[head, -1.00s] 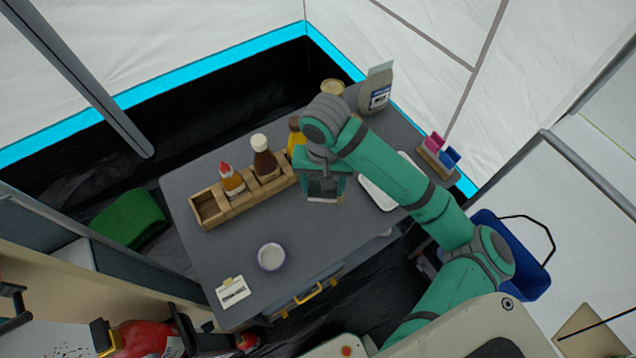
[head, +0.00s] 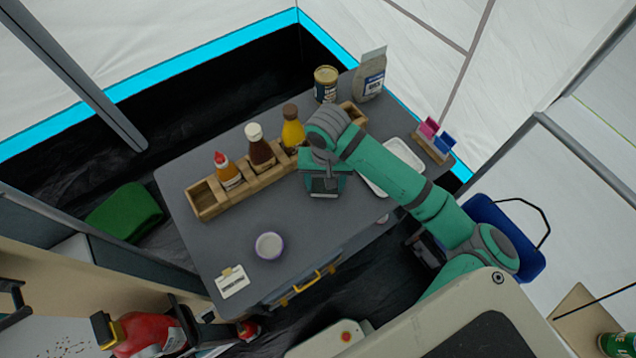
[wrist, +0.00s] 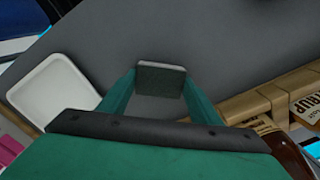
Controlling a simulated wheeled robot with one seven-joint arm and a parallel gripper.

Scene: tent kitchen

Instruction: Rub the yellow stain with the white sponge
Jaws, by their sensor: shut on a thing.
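My gripper (head: 323,186) is over the grey tabletop, right of the bowl and in front of the rack's right part. In the wrist view its two teal fingers (wrist: 160,78) are closed on a flat block (wrist: 161,70), dark grey with a thin whitish edge. This appears to be the sponge; most of its white side is hidden. In the head view it shows only as a small dark piece with a light lower edge between the fingers. I cannot tell whether it touches the table. No yellow stain is visible; the gripper and arm hide part of the tabletop.
A wooden rack (head: 208,198) with several sauce bottles stands behind my gripper. A white tray (head: 404,153) lies to the right, partly behind my arm. A can (head: 326,82) and a bag (head: 370,75) stand at the back.

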